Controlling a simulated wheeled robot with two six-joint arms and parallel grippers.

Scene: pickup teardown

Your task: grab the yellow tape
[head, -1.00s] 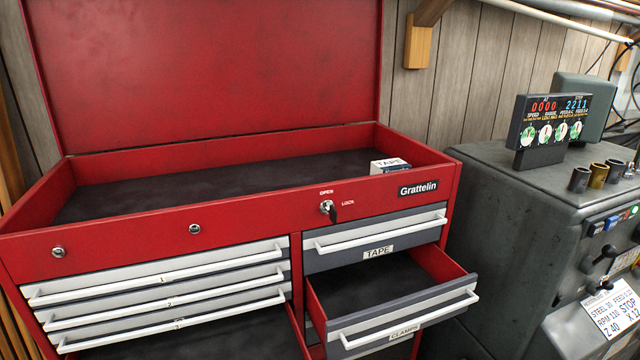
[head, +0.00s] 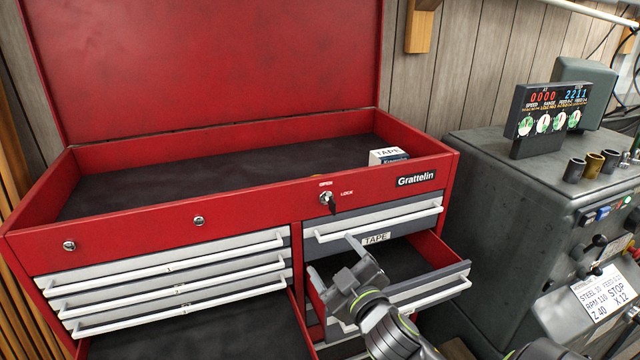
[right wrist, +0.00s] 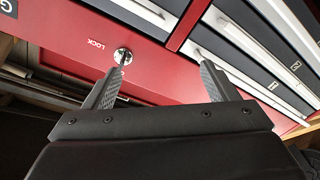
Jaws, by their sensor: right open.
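No yellow tape shows plainly in either view. A drawer labelled TAPE (head: 420,218) is shut in the right column of the red tool chest, with a white bar handle (head: 380,222). My right gripper (head: 331,254) is open and empty, in front of the chest near the lower left of that drawer. In the right wrist view, my right gripper (right wrist: 160,70) has its two fingers apart, pointing at the red chest front, with nothing between them. The key lock (right wrist: 122,57) shows beyond the left finger. My left gripper is in neither view.
An open, empty-looking drawer (head: 440,250) juts out below the TAPE drawer, partly behind my right arm. Another drawer is open at lower left. A grey machine (head: 500,190) stands right.

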